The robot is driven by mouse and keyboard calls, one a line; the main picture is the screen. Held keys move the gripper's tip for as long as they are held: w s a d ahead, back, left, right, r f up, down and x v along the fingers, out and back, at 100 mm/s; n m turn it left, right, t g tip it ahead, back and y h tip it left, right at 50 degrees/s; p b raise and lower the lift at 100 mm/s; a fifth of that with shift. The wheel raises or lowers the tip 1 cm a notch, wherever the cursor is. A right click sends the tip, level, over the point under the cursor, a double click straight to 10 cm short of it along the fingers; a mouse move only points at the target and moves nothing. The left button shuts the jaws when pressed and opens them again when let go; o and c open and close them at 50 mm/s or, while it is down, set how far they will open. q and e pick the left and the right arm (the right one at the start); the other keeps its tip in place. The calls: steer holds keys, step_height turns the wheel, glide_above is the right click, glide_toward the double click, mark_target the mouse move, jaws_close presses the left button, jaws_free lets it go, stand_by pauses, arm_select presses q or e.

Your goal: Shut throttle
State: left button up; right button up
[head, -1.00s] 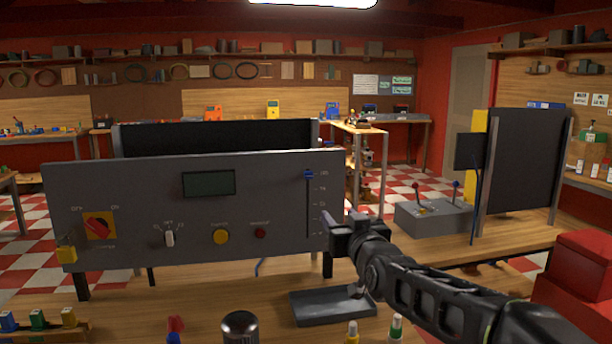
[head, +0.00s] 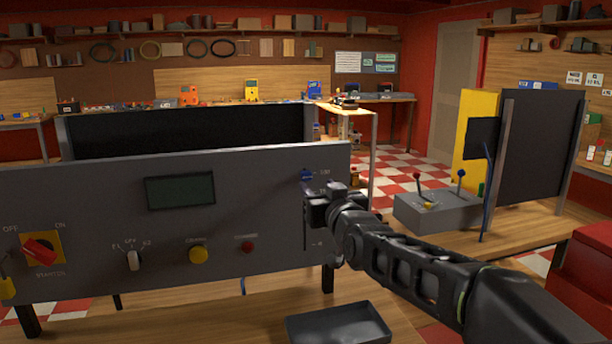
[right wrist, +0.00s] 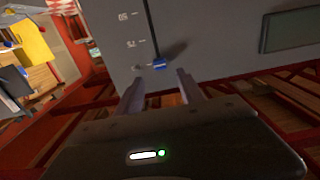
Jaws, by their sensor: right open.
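The throttle is a slider with a blue knob (head: 307,175) at the right end of the grey control panel (head: 100,190). The knob sits at the top of its vertical slot, by the uppermost mark. My right gripper (head: 318,190) is open, just below the knob in the head view, and its wrist hides most of the slot. In the right wrist view the blue knob (right wrist: 159,62) lies just beyond the gap between the open fingertips (right wrist: 160,84), with nothing between them. I cannot tell whether they touch the panel. My left gripper is not in view.
The panel also carries a display (head: 180,190), a red starter switch (head: 40,250), a selector knob (head: 133,260), a yellow button (head: 198,254) and a red button (head: 247,246). A dark tray (head: 338,325) lies below my right arm. A grey lever box (head: 437,210) stands to the right.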

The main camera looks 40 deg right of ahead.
mark_target(307, 176)
steer(key=shift+p+x, duration=1.55)
steer(key=shift+x, duration=2.35)
steer(key=shift+c, duration=0.3)
jaws_close()
